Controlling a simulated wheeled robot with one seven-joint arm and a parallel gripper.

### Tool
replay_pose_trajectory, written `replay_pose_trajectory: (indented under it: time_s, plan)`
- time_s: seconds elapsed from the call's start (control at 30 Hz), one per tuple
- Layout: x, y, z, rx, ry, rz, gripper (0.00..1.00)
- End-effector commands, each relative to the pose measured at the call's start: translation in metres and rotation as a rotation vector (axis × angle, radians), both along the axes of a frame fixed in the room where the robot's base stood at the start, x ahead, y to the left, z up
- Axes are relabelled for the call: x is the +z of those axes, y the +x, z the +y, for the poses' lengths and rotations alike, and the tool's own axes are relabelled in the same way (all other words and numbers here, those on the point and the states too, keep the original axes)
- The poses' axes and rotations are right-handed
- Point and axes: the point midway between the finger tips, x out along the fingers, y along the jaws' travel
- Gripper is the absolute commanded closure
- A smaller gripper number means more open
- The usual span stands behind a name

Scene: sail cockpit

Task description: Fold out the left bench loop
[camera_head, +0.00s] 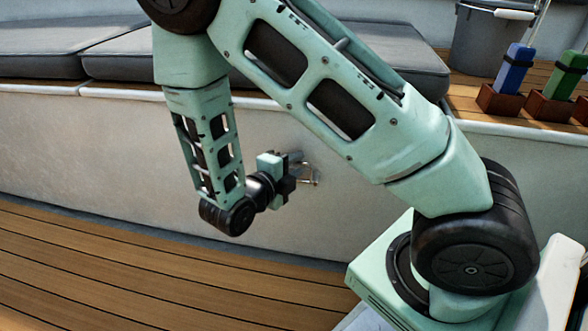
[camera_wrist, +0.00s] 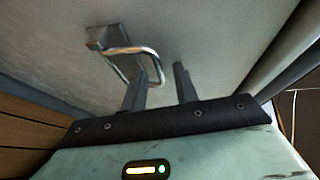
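The bench loop is a shiny metal bail on a small grey mount, fixed to the pale bench front. In the wrist view the loop (camera_wrist: 122,50) stands out from its mount (camera_wrist: 102,37). Its outer end appears between my two dark fingers. My gripper (camera_wrist: 160,72) is open, with a clear gap between the fingertips. I cannot tell whether a finger touches the loop. In the head view the loop (camera_head: 310,176) shows just right of my gripper (camera_head: 297,162), partly hidden by it.
The bench front (camera_head: 110,150) is a flat pale wall behind the loop. Grey cushions (camera_head: 110,48) lie on top. A grey bucket (camera_head: 484,40) and blue (camera_head: 515,68) and green (camera_head: 566,75) handled items in wooden holders stand at right. The plank floor (camera_head: 120,270) is clear.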

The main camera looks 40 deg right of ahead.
Motion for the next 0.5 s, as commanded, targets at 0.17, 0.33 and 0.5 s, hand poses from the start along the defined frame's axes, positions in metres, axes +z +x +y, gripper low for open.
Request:
replay_pose_trajectory:
  time_s: [0.17,0.33,0.5]
  plan:
    - [0.0003,0.0001,0.0003,0.0,0.0,0.0,0.76]
    - [0.0003,0.0,0.0005,0.0,0.0,0.0,1.0]
    - [0.0004,-0.0001,0.0009,0.001,-0.004,-0.002,1.0]
